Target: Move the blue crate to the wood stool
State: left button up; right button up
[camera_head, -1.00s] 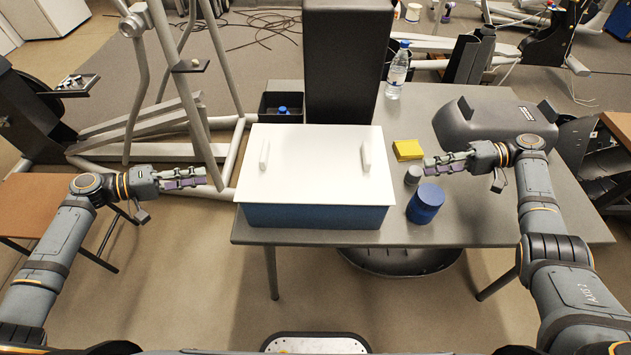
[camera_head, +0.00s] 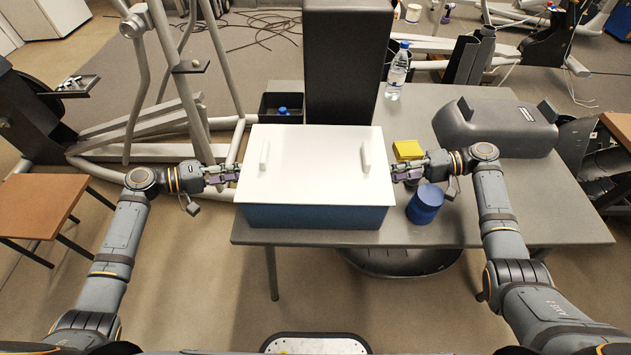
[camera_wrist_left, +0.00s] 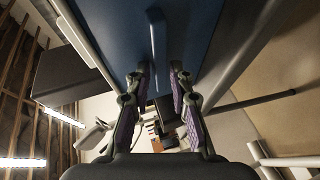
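The blue crate (camera_head: 315,216), covered by a white lid (camera_head: 313,165) with two raised handles, sits on the grey table. My left gripper (camera_head: 236,175) is at the crate's left side; its fingertips meet the lid edge in the head view. In the left wrist view its fingers (camera_wrist_left: 157,76) are apart, with the crate's blue wall (camera_wrist_left: 200,30) and a blue rib between and beyond them. My right gripper (camera_head: 397,174) is at the crate's right side; its finger gap is too small to judge. The wood stool (camera_head: 40,205) stands at the far left, its brown top bare.
On the table (camera_head: 500,225), a blue jar (camera_head: 425,204), yellow block (camera_head: 407,150), water bottle (camera_head: 397,72) and dark grey machine cover (camera_head: 495,128) are right of the crate. A black column (camera_head: 346,65) rises behind it. Elliptical frame bars (camera_head: 150,150) stand behind the left arm.

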pick_arm(q)
grip_shut()
pick_arm(e)
grip_shut()
pick_arm(q)
jog(key=shift+r, duration=0.15)
pick_arm(e)
jog(key=shift+w+r, duration=0.1)
jog(key=shift+r, duration=0.1)
